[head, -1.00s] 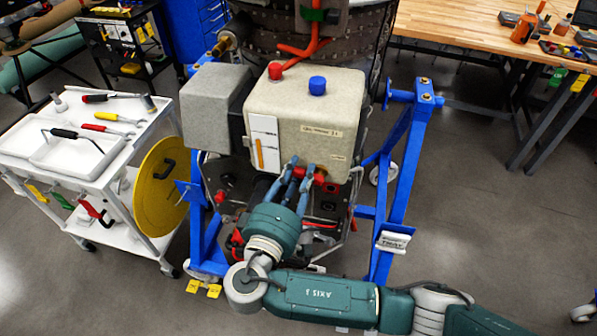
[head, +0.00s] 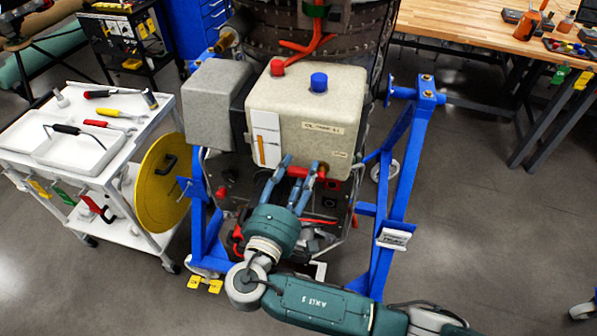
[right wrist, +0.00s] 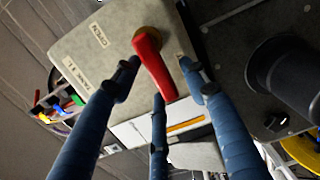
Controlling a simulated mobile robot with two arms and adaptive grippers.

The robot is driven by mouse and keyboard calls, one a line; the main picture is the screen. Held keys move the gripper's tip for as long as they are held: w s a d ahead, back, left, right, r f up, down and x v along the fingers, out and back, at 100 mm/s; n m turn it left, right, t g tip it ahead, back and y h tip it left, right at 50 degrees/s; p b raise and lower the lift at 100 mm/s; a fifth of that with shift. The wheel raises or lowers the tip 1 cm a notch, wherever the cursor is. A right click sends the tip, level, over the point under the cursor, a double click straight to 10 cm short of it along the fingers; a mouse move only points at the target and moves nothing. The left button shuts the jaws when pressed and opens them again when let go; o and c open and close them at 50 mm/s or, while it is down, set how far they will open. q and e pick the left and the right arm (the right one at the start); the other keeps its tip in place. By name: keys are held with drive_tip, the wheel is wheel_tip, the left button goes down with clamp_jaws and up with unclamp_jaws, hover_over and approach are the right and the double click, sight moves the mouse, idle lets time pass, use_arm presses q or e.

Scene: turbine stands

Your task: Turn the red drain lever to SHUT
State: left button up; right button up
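The red drain lever (right wrist: 155,68) sits on a round brass-coloured pivot on the face of the beige box (head: 300,95). In the right wrist view it points down and slightly right, away from the pivot. A small OPEN label (right wrist: 98,35) is left of the pivot; I see no readable SHUT label. In the head view only a bit of red lever (head: 299,172) shows between the fingers. My right gripper (right wrist: 160,75) is open, its blue fingers around the lever, with a gap on the right side. I cannot tell whether any finger touches it. My left gripper is not in view.
The box carries a blue knob (head: 319,82), a red knob (head: 277,67) and a white panel with an orange strip (head: 261,150). Blue stand legs (head: 403,170) flank the turbine. A white tool cart (head: 105,165) and yellow disc (head: 160,180) stand left.

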drive_tip(key=shift+s, duration=0.1)
drive_tip(key=v, duration=1.2)
